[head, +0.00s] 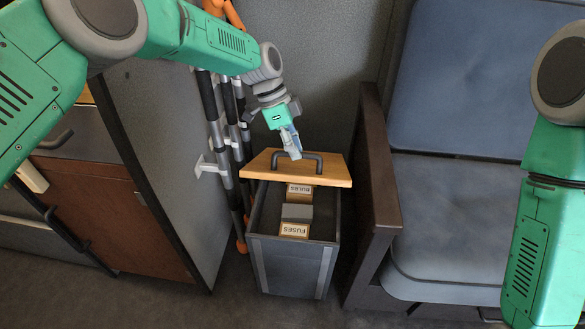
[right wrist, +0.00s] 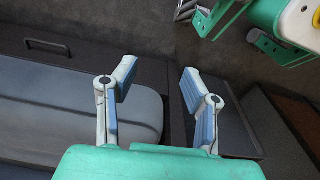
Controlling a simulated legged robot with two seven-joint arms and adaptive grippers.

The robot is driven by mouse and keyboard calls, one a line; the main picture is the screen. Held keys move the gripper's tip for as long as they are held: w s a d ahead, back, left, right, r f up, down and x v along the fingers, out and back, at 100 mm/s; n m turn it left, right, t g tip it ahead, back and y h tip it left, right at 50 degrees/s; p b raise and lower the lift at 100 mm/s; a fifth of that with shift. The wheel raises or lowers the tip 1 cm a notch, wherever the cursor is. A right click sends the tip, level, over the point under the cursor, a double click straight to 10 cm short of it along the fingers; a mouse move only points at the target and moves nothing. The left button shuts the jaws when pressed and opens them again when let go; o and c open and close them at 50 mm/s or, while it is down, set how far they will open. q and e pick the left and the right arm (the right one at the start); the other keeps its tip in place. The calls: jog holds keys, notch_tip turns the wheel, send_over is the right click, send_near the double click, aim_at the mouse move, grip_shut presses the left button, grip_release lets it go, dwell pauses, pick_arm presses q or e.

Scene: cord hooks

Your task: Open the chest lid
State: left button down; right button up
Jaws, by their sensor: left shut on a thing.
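The chest (head: 294,262) is a grey box on the floor in the head view. Its wooden lid (head: 257,165) sits tilted at the far end of the box, leaving the near part of the top open. The lid has a dark bar handle (head: 317,157). My left gripper (head: 293,152) is shut on the handle at its left part. Inside the chest are labels reading BULBS (head: 299,189) and FUSES (head: 295,230). My right gripper (right wrist: 158,85) shows in the right wrist view with its fingers apart and nothing between them.
A blue cushioned seat (head: 460,220) with a dark wooden side panel (head: 376,190) stands close to the chest's right. Grey and orange poles (head: 227,140) lean against the wall behind left. A wooden cabinet (head: 95,200) is at the left. Floor in front is clear.

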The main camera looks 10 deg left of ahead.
jog(key=shift+f, duration=0.1)
dwell(0.5)
jog(key=shift+a+f, duration=0.1)
jog(key=shift+a, duration=0.05)
grip_shut()
jog(key=n+t, duration=1.3)
jog(key=n, duration=2.3)
send_near(340, 186)
jog(key=s+f, duration=0.3)
jog(key=shift+m, duration=0.3)
jog(key=shift+w+f, duration=0.15)
jog(key=shift+w, duration=5.55)
